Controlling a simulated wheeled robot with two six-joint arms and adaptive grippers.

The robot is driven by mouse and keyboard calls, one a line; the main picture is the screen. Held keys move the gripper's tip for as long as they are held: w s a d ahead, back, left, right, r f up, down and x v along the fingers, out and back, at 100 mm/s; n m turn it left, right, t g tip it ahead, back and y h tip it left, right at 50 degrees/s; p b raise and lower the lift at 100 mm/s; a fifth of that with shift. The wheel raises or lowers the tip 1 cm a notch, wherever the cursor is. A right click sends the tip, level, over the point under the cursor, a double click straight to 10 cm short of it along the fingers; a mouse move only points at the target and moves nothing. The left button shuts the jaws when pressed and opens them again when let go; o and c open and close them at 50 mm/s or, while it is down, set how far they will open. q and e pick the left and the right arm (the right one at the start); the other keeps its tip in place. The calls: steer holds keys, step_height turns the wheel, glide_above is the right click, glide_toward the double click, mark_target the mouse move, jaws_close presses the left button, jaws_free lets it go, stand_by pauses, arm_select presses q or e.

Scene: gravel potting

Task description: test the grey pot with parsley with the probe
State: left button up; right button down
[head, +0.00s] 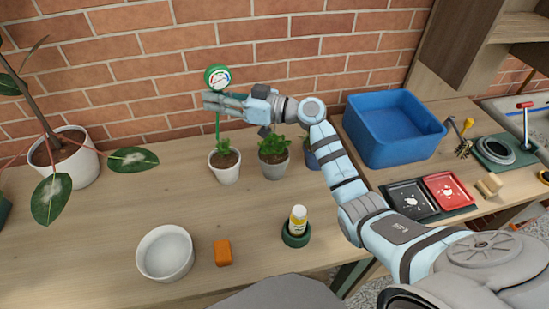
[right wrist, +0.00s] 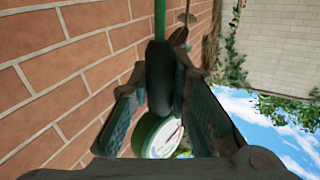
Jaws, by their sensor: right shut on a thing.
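The probe has a round dial (head: 217,77) with a green rim and a thin green stem (head: 218,124). My right gripper (head: 213,103) is shut on the probe just below the dial, at the dark neck (right wrist: 160,80) seen in the right wrist view. The stem points down at the plant in the white pot (head: 226,173); leaves hide its tip, so I cannot tell whether it touches the soil. The grey pot (head: 273,170) with bushy green parsley (head: 272,147) stands just right of the white pot, below my right forearm. My left gripper is not in view.
A blue pot (head: 311,160) is partly hidden behind my right arm. A blue bin (head: 393,138) stands at the right. In front are a white bowl (head: 165,253), an orange block (head: 222,253) and a bottle (head: 298,219) in a green holder. A brick wall (head: 270,50) closes the back.

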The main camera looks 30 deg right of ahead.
stand_by(0.4)
steer(key=s+d+f+h+p, duration=0.2)
steer(key=s+d+f+p, duration=0.15)
steer(key=d+f, duration=0.3)
steer(key=s+d+r+m+t+h, duration=0.1)
steer(key=d+r+m+t+h, duration=0.1)
steer(key=d+r+h, duration=0.3)
step_height(320, 180, down, 9)
steer(key=d+y+b, duration=0.1)
steer(key=y+b, duration=0.1)
steer(key=b, duration=0.4)
steer(key=shift+d+r, duration=0.2)
steer(key=shift+s, duration=0.1)
